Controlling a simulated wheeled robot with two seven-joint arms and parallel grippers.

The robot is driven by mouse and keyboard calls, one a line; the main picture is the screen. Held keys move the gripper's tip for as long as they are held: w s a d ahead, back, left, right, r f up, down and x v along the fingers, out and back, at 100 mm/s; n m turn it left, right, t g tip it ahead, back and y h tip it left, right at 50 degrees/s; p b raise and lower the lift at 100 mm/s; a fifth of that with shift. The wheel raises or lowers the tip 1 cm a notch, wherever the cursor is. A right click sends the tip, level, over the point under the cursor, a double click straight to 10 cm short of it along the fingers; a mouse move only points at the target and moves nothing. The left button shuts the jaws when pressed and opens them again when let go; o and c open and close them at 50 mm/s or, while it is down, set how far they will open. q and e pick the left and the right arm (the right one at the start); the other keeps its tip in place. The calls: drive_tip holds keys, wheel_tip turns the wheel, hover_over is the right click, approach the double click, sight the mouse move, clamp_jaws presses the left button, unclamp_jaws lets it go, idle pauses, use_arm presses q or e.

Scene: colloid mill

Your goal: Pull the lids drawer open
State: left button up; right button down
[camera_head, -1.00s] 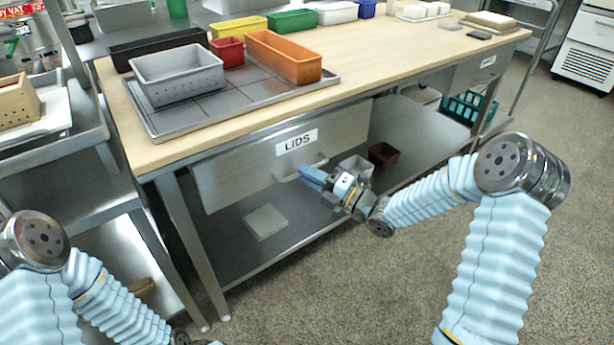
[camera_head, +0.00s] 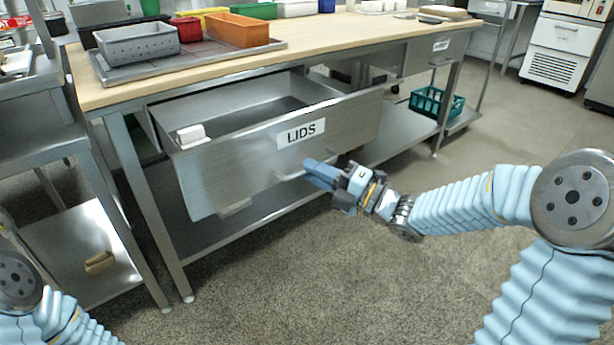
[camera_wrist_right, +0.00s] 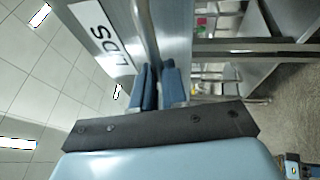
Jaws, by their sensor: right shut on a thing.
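The lids drawer (camera_head: 235,170) is a grey metal drawer with a white LIDS label (camera_head: 301,133) on its front. It stands well out from under the wooden worktop, and its inside shows, with a small white block (camera_head: 192,134) at the left. My right gripper (camera_head: 312,172) is at the drawer's front, its blue fingers shut on the bar handle (camera_head: 290,174). The right wrist view shows the handle (camera_wrist_right: 146,35) running down between the blue fingers (camera_wrist_right: 158,88), beside the label. My left gripper is out of view; only part of my left arm shows at the lower left.
The worktop (camera_head: 350,30) carries a tray with a grey perforated bin (camera_head: 138,45) and an orange bin (camera_head: 236,30). A lower shelf (camera_head: 395,140) runs under the drawer, with a green crate (camera_head: 437,103) at right. The floor in front is clear.

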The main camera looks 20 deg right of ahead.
drive_tip(key=shift+s+d+b, duration=0.2)
drive_tip(key=shift+s+d, duration=0.05)
drive_tip(key=shift+s, duration=0.35)
drive_tip(key=shift+s+d+b, duration=0.15)
drive_tip(key=shift+s+d, duration=0.05)
drive_tip(key=shift+s, duration=0.35)
drive_tip(key=c, duration=1.2)
unclamp_jaws()
drive_tip(key=shift+o, duration=0.2)
drive_tip(key=v, duration=1.3)
drive_tip(key=shift+s+d+b, duration=0.25)
drive_tip(key=shift+s+b, duration=0.05)
drive_tip(key=shift+f, duration=0.1)
